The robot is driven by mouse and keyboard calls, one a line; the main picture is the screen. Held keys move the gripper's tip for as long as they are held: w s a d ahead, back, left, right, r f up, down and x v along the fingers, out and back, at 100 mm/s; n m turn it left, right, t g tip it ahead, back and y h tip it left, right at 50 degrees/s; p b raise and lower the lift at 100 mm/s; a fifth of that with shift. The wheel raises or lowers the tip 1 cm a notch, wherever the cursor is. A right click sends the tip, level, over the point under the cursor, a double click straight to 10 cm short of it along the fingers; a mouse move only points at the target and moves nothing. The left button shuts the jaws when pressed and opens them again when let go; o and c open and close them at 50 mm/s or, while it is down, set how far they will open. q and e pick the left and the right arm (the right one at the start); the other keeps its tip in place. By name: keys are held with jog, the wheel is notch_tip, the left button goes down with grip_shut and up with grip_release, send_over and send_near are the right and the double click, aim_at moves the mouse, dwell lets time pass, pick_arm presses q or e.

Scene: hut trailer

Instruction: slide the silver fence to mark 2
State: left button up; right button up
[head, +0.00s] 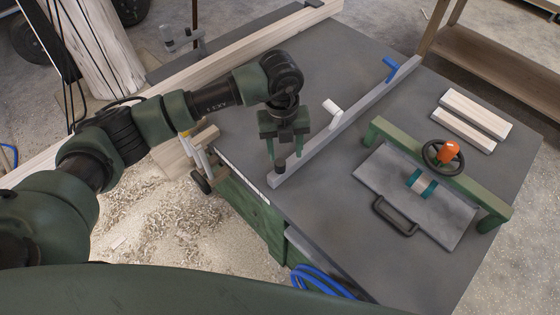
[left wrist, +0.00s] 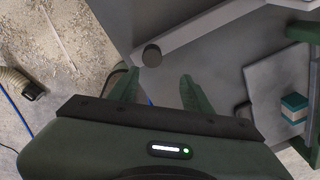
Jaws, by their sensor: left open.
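The silver fence (head: 350,117) is a long grey bar lying diagonally across the dark table top (head: 325,215). It has a dark round knob (head: 280,167) at its near end, a white handle (head: 332,107) midway and a blue handle (head: 390,66) near its far end. My left gripper (head: 285,158) is open, pointing down at the near end, by the knob. In the left wrist view the knob (left wrist: 151,55) lies just beyond the open fingertips (left wrist: 158,82), apart from them. A thin pale strip (head: 243,176) runs along the table's near-left edge; its marks are too small to read.
Right of the fence stand a green bar (head: 385,131) with a dark handwheel (head: 443,155) and a grey plate (head: 375,172) with a black handle (head: 394,216). Two pale wood blocks (head: 475,115) lie behind. A long plank (head: 225,60) borders the table's left.

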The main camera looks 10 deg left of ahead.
aim_at(280, 163)
pick_arm(q)
jog(key=shift+w+a+y, duration=0.2)
jog(key=shift+a+y, duration=0.1)
jog(key=shift+a, duration=0.4)
jog(key=shift+f, duration=0.2)
notch_tip(280, 163, down, 7)
jog(key=shift+f+p, duration=0.1)
jog(key=shift+p, duration=1)
grip_shut()
